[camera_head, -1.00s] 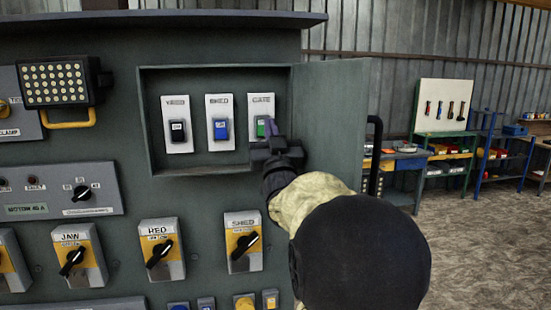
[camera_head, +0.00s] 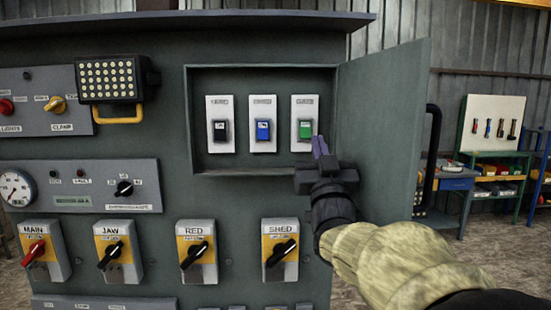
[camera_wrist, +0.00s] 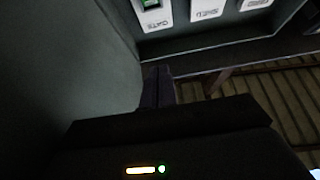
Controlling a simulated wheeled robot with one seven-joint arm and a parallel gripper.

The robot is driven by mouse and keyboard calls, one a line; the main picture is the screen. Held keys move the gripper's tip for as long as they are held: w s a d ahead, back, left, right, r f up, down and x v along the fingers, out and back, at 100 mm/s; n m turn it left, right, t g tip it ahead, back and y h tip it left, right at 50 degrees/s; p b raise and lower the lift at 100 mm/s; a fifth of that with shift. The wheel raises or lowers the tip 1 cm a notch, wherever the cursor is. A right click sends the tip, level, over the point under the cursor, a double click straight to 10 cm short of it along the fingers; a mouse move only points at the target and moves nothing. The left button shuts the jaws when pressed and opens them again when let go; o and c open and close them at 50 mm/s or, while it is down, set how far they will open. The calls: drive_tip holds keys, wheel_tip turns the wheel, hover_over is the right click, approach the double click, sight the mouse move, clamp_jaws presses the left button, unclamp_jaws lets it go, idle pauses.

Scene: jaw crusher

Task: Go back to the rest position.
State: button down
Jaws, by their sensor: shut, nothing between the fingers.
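My gripper (camera_head: 320,146) is shut and empty. In the head view its fingertips point up, in front of the lower right of an open recessed box, just below the green GATE rocker switch (camera_head: 305,129). I cannot tell for sure whether they touch anything, but a gap shows between them and the switch. In the wrist view the closed fingers (camera_wrist: 157,86) stand below the GATE switch plate (camera_wrist: 155,16), clear of it. A blue switch (camera_head: 263,130) and a black switch (camera_head: 220,130) sit left of the green one.
The box's open door (camera_head: 385,130) stands close to the right of my gripper. Below are rotary switches, with the SHED knob (camera_head: 281,252) nearest. A lamp (camera_head: 110,80) juts out at upper left. A workbench (camera_head: 455,180) stands behind at right.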

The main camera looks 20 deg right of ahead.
drive_tip(key=w+a+f+n+g+y, duration=0.1)
drive_tip(key=a+f+g+y, duration=0.3)
drive_tip(key=f, duration=1)
drive_tip(key=w+a+f+n+g+y, duration=0.15)
drive_tip(key=a+f+g, duration=0.35)
drive_tip(key=f, duration=0.8)
drive_tip(key=s+a+f+g+y, duration=0.1)
drive_tip(key=s+a+f+g, duration=0.2)
drive_tip(key=s+f+g, duration=0.3)
drive_tip(key=s+a+f+n+g+y, duration=0.1)
drive_tip(key=s+a+f+g, duration=0.2)
drive_tip(key=s+f+g, duration=0.3)
drive_tip(key=s+f, duration=0.5)
drive_tip(key=f, duration=0.1)
drive_tip(key=shift+s+a+f, duration=0.3)
drive_tip(key=shift+a, duration=0.1)
drive_tip(key=shift+w, duration=0.1)
